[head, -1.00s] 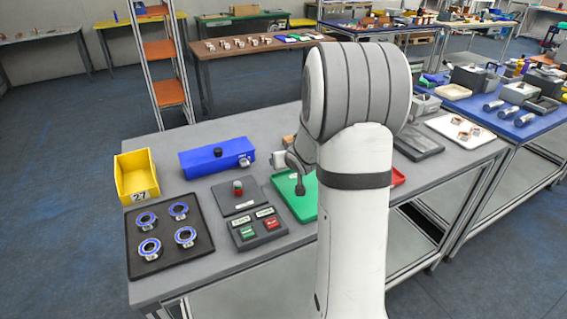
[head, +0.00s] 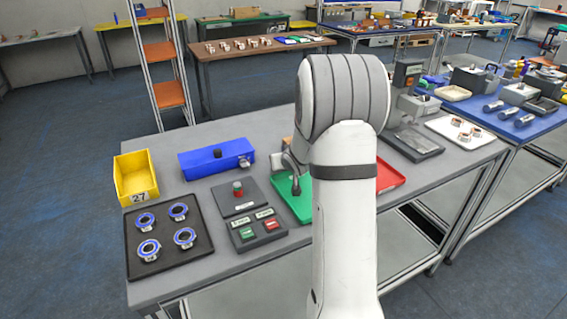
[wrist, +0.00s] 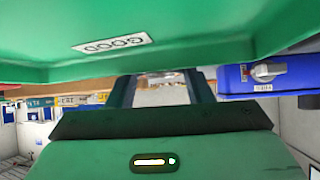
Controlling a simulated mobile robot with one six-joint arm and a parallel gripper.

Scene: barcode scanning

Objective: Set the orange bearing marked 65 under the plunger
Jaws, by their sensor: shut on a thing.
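My gripper (wrist: 160,92) fills the lower middle of the wrist view, its two dark fingers pointing away from the camera. It is shut on a small pale, brownish thing (wrist: 160,90) that looks like a bearing; its number cannot be read. A grey upright device (head: 408,75), possibly the one with the plunger, stands right of my arm at the table's back; I cannot make out the plunger.
A green tray (head: 299,205), labelled GOOD in the wrist view (wrist: 200,48), is close to my gripper. A blue box (head: 205,162), a button panel (head: 257,230), a red tray (head: 388,177) and a black tray of blue-ringed bearings (head: 135,268) share the table.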

